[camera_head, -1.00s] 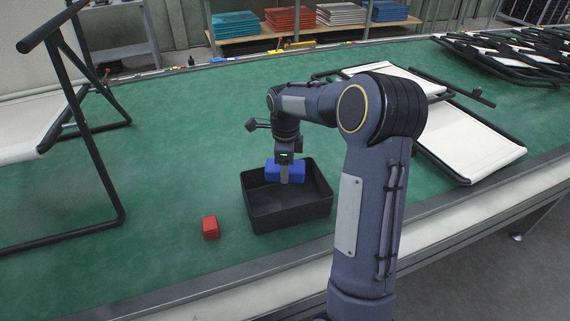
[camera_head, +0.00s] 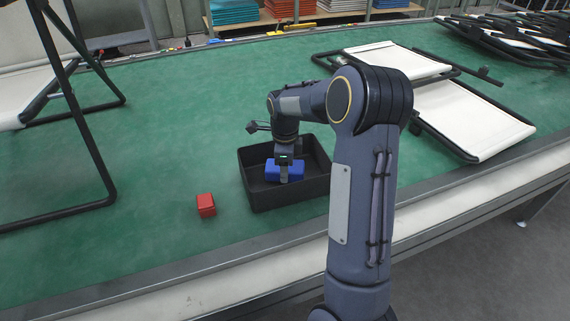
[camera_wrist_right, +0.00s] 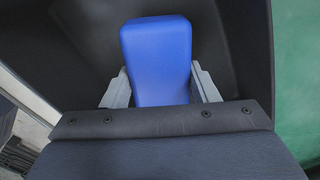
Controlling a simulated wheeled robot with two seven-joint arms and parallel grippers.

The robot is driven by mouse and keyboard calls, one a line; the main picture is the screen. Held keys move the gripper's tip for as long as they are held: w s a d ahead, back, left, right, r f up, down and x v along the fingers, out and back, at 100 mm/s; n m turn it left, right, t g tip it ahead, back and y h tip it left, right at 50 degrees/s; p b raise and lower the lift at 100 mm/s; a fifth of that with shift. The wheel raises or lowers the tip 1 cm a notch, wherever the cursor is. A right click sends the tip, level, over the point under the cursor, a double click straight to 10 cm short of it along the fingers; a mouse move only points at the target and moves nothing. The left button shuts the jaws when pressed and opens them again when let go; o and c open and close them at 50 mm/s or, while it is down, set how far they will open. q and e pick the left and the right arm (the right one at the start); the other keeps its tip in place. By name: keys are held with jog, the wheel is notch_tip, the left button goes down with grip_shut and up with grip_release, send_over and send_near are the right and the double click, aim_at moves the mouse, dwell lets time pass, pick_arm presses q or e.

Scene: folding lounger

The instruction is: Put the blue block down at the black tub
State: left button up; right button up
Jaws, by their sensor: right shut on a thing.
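The blue block (camera_head: 291,171) is between the fingers of my right gripper (camera_head: 284,175), which is shut on it. Block and fingertips are inside the black tub (camera_head: 262,199), below its rim level as seen from the head. In the right wrist view the blue block (camera_wrist_right: 158,60) stands out between the two grey fingers, with the dark tub (camera_wrist_right: 235,45) around it. I cannot tell whether the block touches the tub floor. My left gripper is not in view.
A red block (camera_head: 206,205) sits on the green table (camera_head: 150,160) left of the tub. A folded lounger (camera_head: 465,118) lies to the right, and a standing black frame (camera_head: 85,130) is at the left. The green surface behind the tub is clear.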

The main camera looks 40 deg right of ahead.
dwell(0.4)
jog(key=o, duration=1)
jog(key=shift+o, duration=0.2)
jog(key=shift+r+p, duration=0.4)
jog(key=shift+r, duration=3.45)
